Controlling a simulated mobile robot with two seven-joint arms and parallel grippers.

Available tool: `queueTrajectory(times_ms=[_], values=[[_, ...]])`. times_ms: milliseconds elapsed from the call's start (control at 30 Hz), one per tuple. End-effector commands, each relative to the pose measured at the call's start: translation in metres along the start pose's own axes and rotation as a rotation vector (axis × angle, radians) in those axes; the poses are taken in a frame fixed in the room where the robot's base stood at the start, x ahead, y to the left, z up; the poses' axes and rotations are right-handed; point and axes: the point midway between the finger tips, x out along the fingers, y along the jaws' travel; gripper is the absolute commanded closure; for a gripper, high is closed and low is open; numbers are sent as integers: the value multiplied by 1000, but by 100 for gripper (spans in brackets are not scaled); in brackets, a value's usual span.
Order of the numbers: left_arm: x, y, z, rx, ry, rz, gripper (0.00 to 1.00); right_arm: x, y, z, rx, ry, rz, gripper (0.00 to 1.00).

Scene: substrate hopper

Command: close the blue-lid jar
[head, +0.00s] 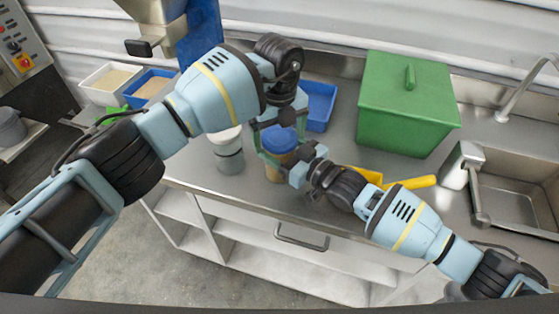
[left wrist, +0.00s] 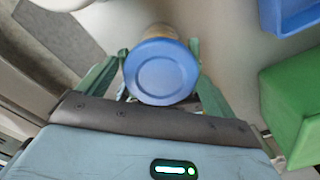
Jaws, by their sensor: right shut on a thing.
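The blue lid (head: 279,139) sits over the top of a jar (head: 274,174) with tan contents, on the front part of the steel counter. In the left wrist view the lid (left wrist: 161,72) is seen from above, with a strip of the jar (left wrist: 160,31) beyond it. I cannot tell whether the lid is fully seated. My left gripper (head: 277,128) is open, with its fingers on either side of the lid. My right gripper (head: 282,166) comes from the right and is shut on the jar's body, which it partly hides.
A white-lidded jar (head: 228,152) stands close on the left. A blue bin (head: 320,106) and a green lidded box (head: 408,104) stand behind. A yellow-handled tool (head: 410,183) lies near my right arm. A sink (head: 515,187) is at the right, and trays (head: 112,86) are at the left.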

Motion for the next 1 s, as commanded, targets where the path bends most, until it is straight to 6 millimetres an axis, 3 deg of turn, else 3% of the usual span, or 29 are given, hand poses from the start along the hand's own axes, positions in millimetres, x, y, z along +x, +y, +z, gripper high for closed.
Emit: queueTrajectory(times_ms=[367,733,1000], values=[[-2,0,0,0,-1,-1,2,0,1,1,-1,-2,1,94],[-41,0,1,-1,-3,-1,2,0,0,0,-1,-1,1,94],[-45,0,0,0,0,0,2,0,0,0,-1,-1,1,94]])
